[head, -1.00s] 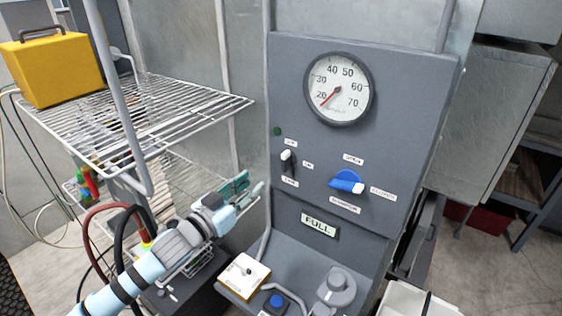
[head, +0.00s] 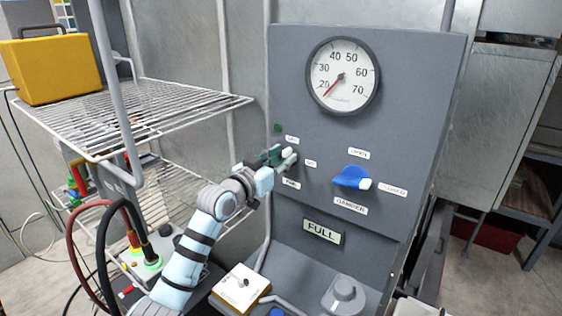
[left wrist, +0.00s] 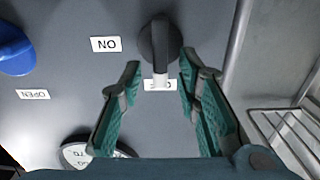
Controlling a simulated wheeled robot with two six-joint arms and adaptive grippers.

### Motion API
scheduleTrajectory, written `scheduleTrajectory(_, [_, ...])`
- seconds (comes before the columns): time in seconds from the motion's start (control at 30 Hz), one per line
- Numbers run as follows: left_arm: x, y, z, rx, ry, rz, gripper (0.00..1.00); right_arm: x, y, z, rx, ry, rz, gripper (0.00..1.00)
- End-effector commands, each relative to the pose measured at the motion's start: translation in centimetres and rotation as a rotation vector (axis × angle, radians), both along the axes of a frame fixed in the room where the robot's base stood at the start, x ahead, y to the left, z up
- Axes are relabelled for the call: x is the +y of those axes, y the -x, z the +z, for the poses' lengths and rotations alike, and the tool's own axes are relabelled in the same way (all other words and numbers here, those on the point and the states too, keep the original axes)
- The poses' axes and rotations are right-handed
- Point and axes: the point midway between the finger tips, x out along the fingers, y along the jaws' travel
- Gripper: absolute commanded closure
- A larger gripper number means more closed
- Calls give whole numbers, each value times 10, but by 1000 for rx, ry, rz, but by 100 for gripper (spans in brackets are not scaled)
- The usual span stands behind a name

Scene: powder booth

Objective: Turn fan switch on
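The fan switch (head: 288,152) is a dark round knob with a white-tipped lever on the grey panel, above its FAN label. In the left wrist view the fan switch (left wrist: 159,42) has its white tip over the OFF label, with the ON label (left wrist: 106,44) to one side. My left gripper (head: 281,158) is at the switch and partly covers it. In the left wrist view my left gripper (left wrist: 160,68) is open, its green-padded fingers on either side of the lever with gaps visible. My right gripper is not in view.
A blue damper handle (head: 352,177) sits right of the switch, its white tip toward CLOSED. A round gauge (head: 343,76) is above, needle near 20. A wire shelf (head: 170,100) with a yellow case (head: 52,68) stands left of the panel. A FULL sign (head: 322,230) is below.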

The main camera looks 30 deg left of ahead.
Motion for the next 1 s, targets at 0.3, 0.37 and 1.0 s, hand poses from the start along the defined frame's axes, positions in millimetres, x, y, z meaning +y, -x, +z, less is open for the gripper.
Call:
scheduleTrajectory(0.3, [0,0,0,0,0,1,100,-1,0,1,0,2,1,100])
scheduleTrajectory(0.37, [0,0,0,0,-1,1,100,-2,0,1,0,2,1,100])
scheduleTrajectory(1.0, [-5,1,-2,-41,-298,0,100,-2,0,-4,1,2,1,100])
